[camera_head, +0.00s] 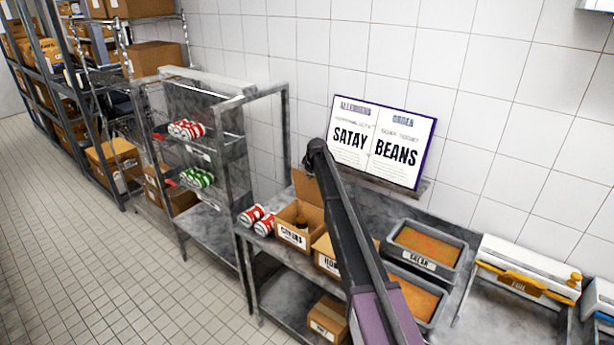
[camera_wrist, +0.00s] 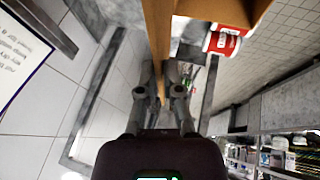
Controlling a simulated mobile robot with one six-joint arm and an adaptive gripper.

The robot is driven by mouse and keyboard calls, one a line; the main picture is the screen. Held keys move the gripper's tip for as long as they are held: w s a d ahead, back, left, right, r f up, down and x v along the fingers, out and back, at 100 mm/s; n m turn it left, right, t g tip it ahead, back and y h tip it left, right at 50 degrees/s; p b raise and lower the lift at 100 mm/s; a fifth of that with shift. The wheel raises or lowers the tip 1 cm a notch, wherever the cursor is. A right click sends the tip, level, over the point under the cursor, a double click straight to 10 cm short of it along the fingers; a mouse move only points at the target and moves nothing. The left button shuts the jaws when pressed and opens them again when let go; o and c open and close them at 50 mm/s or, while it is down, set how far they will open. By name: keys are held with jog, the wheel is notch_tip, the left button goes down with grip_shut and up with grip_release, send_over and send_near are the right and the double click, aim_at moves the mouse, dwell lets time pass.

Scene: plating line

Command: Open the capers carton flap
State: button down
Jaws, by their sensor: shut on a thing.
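The capers carton (camera_head: 293,237) stands on the steel table, between the red-and-white cans and another carton; its front label is small and hard to read. Its flap (camera_head: 307,188) stands upright at the back, and the carton looks open with something dark inside. In the wrist view the flap shows edge-on as a brown strip (camera_wrist: 159,35) running down between the fingers. My gripper (camera_wrist: 163,92) is shut on this flap. In the head view the arm reaches up past the carton, and the fingertips are hard to make out near its dark end.
Red-and-white cans (camera_head: 257,220) lie left of the carton. A second carton (camera_head: 327,256) stands close on its right, partly behind my arm. Food trays (camera_head: 457,258) sit further right. A menu board (camera_head: 382,140) stands against the wall.

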jog(key=c, duration=0.8)
grip_release()
